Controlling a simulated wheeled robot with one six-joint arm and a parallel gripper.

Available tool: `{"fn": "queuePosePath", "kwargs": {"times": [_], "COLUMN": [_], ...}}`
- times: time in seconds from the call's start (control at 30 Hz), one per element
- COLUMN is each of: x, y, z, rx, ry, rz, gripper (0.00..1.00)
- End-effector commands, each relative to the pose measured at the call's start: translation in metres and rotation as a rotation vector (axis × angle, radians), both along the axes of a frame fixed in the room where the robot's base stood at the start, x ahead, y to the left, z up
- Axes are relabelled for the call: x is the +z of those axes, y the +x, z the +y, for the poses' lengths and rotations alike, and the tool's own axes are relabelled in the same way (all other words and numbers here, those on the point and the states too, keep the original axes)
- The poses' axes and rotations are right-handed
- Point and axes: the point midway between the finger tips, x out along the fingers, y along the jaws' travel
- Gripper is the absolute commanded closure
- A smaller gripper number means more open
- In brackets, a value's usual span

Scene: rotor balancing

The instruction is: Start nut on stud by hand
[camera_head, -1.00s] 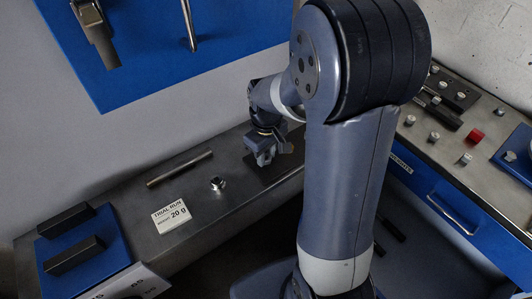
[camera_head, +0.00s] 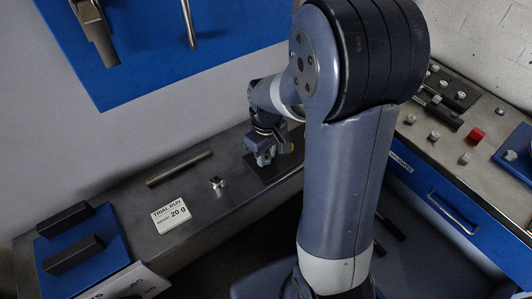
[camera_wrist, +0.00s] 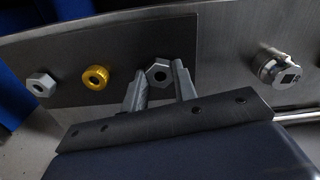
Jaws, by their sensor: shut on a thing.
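A grey hex nut (camera_wrist: 158,73) sits between the fingertips of my gripper (camera_wrist: 159,82) in the wrist view. The jaws are shut on it, at or just above a dark plate (camera_wrist: 215,45) on the bench; I cannot tell if it touches the plate. A second grey hex nut (camera_wrist: 41,84) and a gold ring (camera_wrist: 97,77) lie on the plate to the left. In the head view my gripper (camera_head: 266,158) is over the dark plate (camera_head: 268,172), and the nut is too small to make out. I cannot make out a stud in either view.
A second bench (camera_head: 440,150) stands right.

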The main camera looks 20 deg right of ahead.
Motion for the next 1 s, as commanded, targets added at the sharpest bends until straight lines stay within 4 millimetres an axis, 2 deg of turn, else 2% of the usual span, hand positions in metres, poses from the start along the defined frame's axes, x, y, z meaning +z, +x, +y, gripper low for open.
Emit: {"fn": "queuePosePath", "kwargs": {"times": [0.27, 0.57, 0.6, 0.87, 1.0], "x": [-0.0013, -0.0017, -0.0018, -0.0018, -0.0017], "y": [0.0000, -0.0001, -0.0001, -0.0001, -0.0001], "z": [0.0001, 0.0002, 0.0002, 0.0002, 0.0002], "rx": [-0.051, -0.376, -0.368, -0.364, -0.363], "ry": [0.000, 0.000, -0.001, 0.000, 0.000], "rz": [0.000, 0.000, 0.000, 0.000, 0.000], "gripper": [1.00, 1.00, 0.70, 0.49, 0.48]}}
